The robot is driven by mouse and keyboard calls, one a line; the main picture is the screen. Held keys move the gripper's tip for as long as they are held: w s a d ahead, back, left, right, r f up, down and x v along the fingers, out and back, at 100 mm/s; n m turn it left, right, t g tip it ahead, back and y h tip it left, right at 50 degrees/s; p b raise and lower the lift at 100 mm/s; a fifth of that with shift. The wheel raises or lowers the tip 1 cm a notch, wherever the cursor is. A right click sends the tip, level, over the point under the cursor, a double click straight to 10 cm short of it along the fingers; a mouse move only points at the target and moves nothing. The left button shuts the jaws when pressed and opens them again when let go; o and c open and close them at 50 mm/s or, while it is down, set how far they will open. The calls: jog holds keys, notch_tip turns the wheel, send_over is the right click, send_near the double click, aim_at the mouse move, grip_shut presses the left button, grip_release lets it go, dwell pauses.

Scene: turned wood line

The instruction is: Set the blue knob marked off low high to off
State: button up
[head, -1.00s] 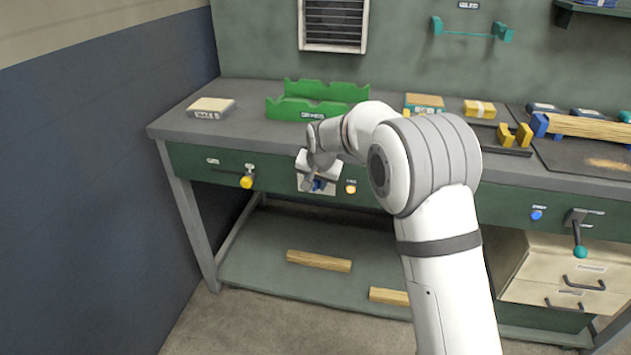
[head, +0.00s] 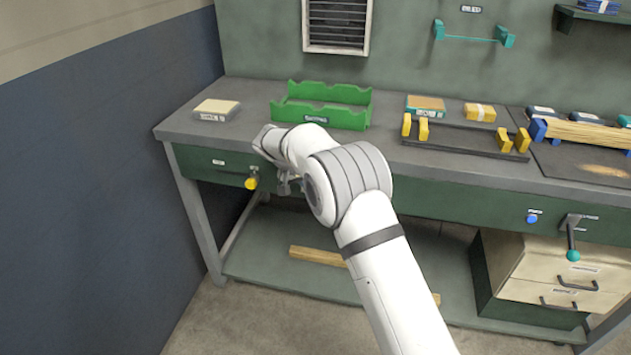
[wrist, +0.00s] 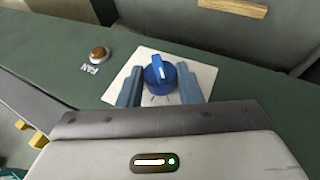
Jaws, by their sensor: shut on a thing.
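The blue knob (wrist: 161,76) sits on a white plate (wrist: 203,75) on the green bench front in the wrist view. A pale pointer line on its raised grip points up and slightly left in that picture. Dark marks show on the plate just below the knob, too small to read. My gripper (wrist: 159,84) has one blue-grey finger on each side of the knob and is shut on it. In the head view my gripper (head: 284,182) is low at the bench front, mostly behind my arm, which hides the knob and its plate.
A brown-orange button (wrist: 99,54) marked FAN is left of the plate in the wrist view. A green tray (head: 322,108) stands on the bench above. The floor in front is clear.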

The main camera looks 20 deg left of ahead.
jog(key=shift+a+f+h, duration=0.1)
jog(key=shift+h, duration=0.4)
jog(key=o, duration=1)
jog(key=v, duration=0.7)
jog(key=shift+s+a+r+p, duration=0.2)
jog(key=shift+r+p, duration=0.1)
jog(key=shift+p, duration=0.05)
